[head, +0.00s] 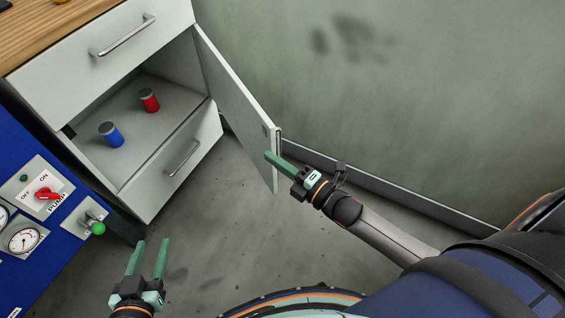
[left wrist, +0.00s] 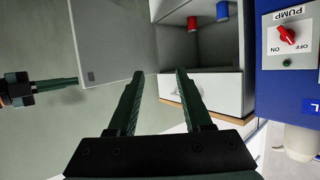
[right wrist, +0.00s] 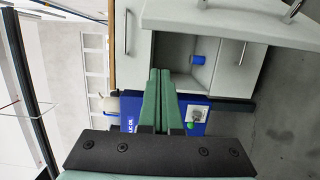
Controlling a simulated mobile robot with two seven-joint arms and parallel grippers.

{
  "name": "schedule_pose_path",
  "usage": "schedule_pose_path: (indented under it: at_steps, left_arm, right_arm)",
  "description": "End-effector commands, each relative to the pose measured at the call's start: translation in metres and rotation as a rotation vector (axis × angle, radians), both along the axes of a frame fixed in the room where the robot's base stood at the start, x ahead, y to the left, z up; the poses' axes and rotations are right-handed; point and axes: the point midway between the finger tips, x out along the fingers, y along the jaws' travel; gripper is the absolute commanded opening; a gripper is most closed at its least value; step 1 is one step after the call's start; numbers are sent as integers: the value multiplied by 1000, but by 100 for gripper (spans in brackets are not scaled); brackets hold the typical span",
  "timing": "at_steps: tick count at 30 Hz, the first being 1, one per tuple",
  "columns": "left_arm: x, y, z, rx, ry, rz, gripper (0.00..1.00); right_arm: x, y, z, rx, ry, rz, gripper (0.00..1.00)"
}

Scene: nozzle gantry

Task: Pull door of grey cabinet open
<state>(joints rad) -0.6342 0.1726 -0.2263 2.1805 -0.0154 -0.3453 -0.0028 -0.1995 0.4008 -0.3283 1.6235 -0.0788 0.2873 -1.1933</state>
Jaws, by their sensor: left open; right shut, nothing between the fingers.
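The grey cabinet (head: 55,85) stands at the upper left of the head view. Its door (head: 235,105) is swung wide open to the right and shows the shelf inside. The door also shows in the left wrist view (left wrist: 115,40). My right gripper (head: 272,159) is shut and empty, with its fingertips close to the door's free edge; I cannot tell whether they touch. My left gripper (head: 149,258) is open and empty, low in front of the cabinet and apart from it. In the right wrist view the closed green fingers (right wrist: 159,95) point toward the cabinet.
A blue can (head: 110,135) and a red can (head: 149,100) stand inside the cabinet. Drawers with bar handles (head: 122,35) are above and below the opening. A blue pump panel (head: 75,185) stands at the left. A wall (head: 400,80) is behind the door. The floor (head: 200,230) is clear.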

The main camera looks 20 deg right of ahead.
Motion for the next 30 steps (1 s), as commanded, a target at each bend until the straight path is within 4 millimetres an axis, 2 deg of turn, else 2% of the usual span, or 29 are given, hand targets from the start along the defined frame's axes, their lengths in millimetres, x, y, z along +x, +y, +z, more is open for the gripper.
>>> schedule_pose_path:
  at_steps: [3,10,13,18,30]
  left_arm:
    - [10,1,20,4,-100,-8,50]
    - [23,0,67,4,-294,-23,50]
    - [25,0,77,4,-335,-27,50]
    - [26,-1,90,5,-388,-33,50]
    - [26,-1,96,5,-405,-34,50]
  right_arm:
    - [23,11,-1,1,-4,1,0]
    - [59,28,-1,1,-2,1,0]
    - [59,10,-2,-6,1,0,0]
    - [61,-7,-1,-3,1,1,0]
    - [61,-12,0,0,1,1,0]
